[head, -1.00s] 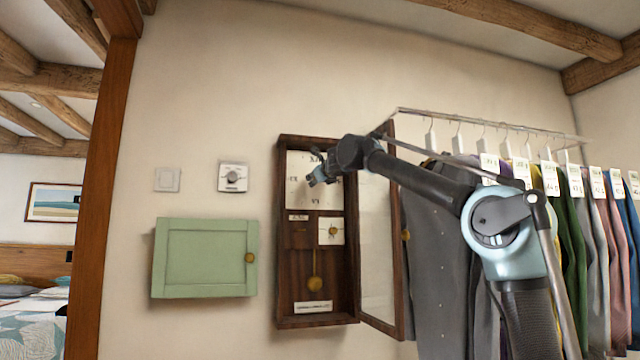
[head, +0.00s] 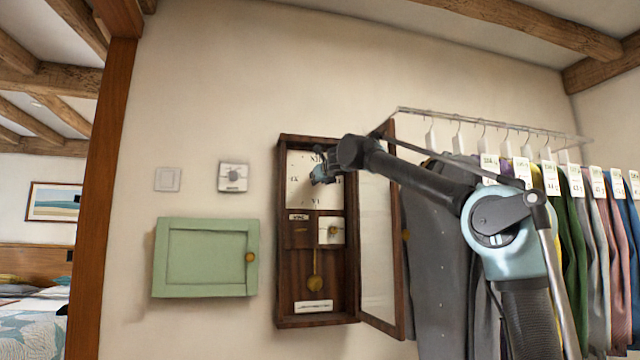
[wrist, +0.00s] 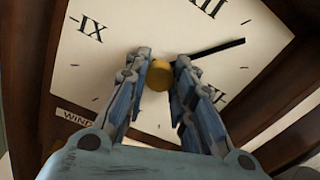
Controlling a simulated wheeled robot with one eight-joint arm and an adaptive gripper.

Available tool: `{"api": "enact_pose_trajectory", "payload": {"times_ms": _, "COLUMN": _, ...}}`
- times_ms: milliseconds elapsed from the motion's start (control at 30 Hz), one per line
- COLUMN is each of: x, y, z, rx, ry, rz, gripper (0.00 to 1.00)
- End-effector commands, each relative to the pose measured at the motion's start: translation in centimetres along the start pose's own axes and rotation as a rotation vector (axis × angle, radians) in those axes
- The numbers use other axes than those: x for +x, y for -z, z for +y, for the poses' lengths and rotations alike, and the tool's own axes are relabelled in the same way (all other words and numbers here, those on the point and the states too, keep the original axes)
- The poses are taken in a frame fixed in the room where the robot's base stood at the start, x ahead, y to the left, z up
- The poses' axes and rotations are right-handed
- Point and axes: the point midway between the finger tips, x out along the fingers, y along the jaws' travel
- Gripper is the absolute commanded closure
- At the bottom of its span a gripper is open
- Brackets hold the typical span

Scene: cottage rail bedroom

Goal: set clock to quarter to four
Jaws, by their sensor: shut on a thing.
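The wall clock (head: 283,240) is a tall dark wooden case with a pale dial (head: 300,197), and its glass door (head: 378,250) stands open to the right. My gripper (head: 318,176) is at the dial. In the wrist view the dial (wrist: 120,50) appears tilted, with IX at upper left. The two fingers of my gripper (wrist: 160,72) are closed on a round gold knob (wrist: 158,76) near the dial's middle. One black hand (wrist: 220,47) points between the top numeral and the right-hand numeral. No other hand can be made out; the fingers hide part of the dial.
Below the dial are a small square plate with a gold centre (head: 331,230) and a pendulum (head: 314,283). A green cabinet (head: 205,258), a rotary control (head: 233,177) and a switch (head: 167,179) are left of the clock. A clothes rail (head: 490,122) with garments stands right.

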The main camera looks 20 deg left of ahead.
Motion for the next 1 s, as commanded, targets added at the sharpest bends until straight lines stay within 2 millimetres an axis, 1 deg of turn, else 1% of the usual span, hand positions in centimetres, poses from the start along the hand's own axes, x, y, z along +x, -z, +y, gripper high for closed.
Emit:
{"api": "enact_pose_trajectory", "payload": {"times_ms": 267, "x": -0.01, "y": 0.02, "z": -0.26, "rx": 0.23, "ry": 0.004, "rz": 0.001, "gripper": 1.0}}
{"api": "enact_pose_trajectory", "payload": {"times_ms": 1000, "x": -0.01, "y": 0.11, "z": -0.46, "rx": 0.933, "ry": 0.006, "rz": -0.001, "gripper": 1.0}}
